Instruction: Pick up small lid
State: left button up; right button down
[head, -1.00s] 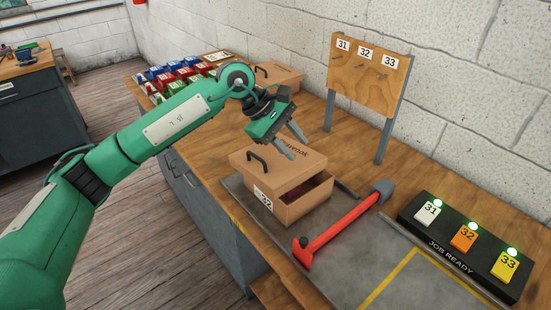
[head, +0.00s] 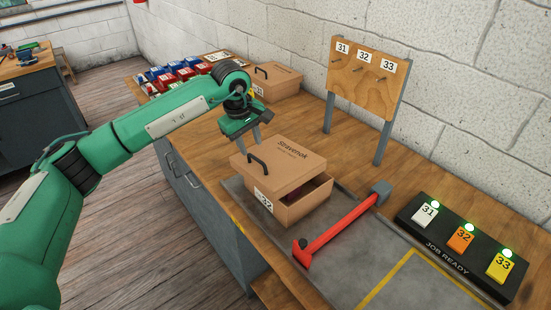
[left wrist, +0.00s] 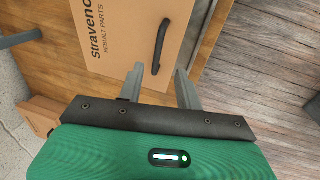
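A brown cardboard lid (head: 292,158) with a black handle (head: 257,160) and "Stravenok" print sits askew on the open box marked 32 (head: 302,203). The box's inside shows dark under the lid's right edge. In the left wrist view the lid (left wrist: 105,35) and its handle (left wrist: 161,46) lie just beyond the fingertips. My left gripper (head: 257,143) is open and empty, with its fingers pointing down over the lid's left back part, close to the handle. In the left wrist view the fingers (left wrist: 157,82) stand apart. My right gripper is not in view.
A red-handled hammer (head: 340,230) lies right of the box on the grey mat (head: 375,262). A second closed box (head: 277,80) stands behind, beside coloured bins (head: 185,72). A peg board (head: 365,68) and a JOB READY panel (head: 462,245) stand to the right.

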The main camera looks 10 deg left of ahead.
aim_at(257, 160)
pick_arm(q)
jog(key=f, duration=0.1)
jog(key=d+f+p, duration=0.1)
jog(key=f+p, duration=0.1)
jog(key=shift+w+d+f, duration=0.2)
jog(key=shift+d+f, duration=0.05)
jog(key=shift+f, duration=0.15)
jog(key=shift+w+f, duration=0.1)
jog(key=shift+f, duration=0.55)
grip_shut()
